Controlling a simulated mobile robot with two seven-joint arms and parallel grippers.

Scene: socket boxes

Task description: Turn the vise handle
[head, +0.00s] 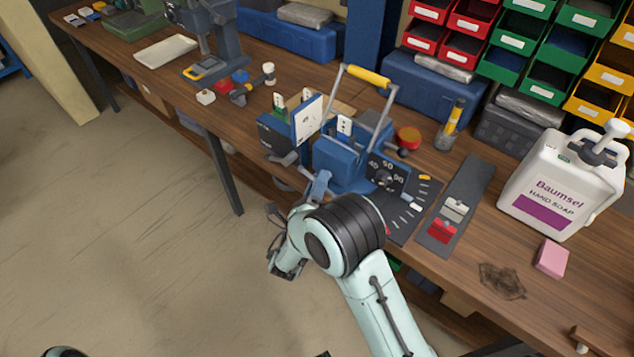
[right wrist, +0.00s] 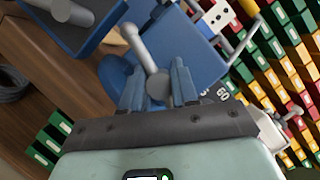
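The blue vise (head: 337,160) is mounted at the front edge of the wooden workbench. In the right wrist view, a grey vise handle bar (right wrist: 143,46) with a rounded hub (right wrist: 157,86) stands in front of the blue vise body (right wrist: 185,45). My right gripper (head: 318,184) reaches up to the front of the vise, partly hidden by my own wrist. In the right wrist view, its blue fingers (right wrist: 157,68) are apart, one on each side of the handle hub. I cannot tell if they touch it.
Free floor lies left.

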